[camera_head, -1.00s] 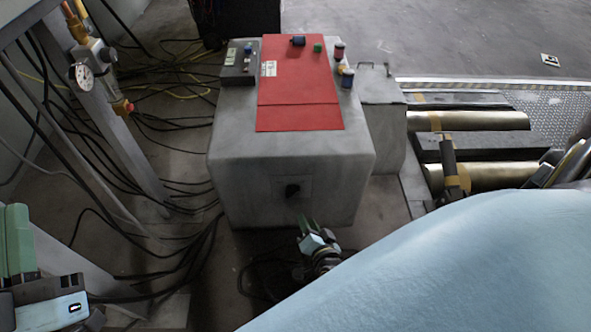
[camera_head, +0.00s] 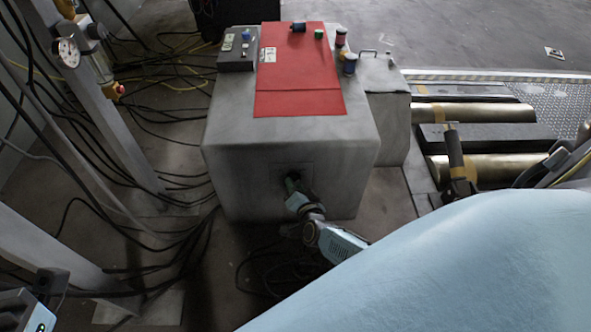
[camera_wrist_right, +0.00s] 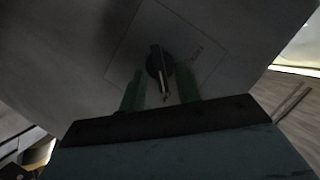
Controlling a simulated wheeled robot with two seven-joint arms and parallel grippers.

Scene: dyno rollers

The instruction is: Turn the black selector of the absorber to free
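The absorber is a grey box (camera_head: 230,160) with a red mat on top. Its black selector (camera_head: 293,177) is on the front face, partly hidden by my right gripper (camera_head: 293,186) in the head view. In the right wrist view the selector (camera_wrist_right: 160,65) is a dark knob with a pale bar, on a square plate (camera_wrist_right: 125,50). The green fingers of my right gripper (camera_wrist_right: 160,90) are apart, one on each side of the knob's lower part. Whether they touch it is too dark to tell. My left gripper's fingers are out of view; part of my left arm shows at lower left.
The red mat (camera_head: 295,75) carries small coloured cylinders, with a dark switch box (camera_head: 238,50) beside it. Brass rollers (camera_head: 485,113) lie to the right. Cables (camera_head: 160,120) cover the floor at left, near a grey post with a gauge (camera_head: 66,53).

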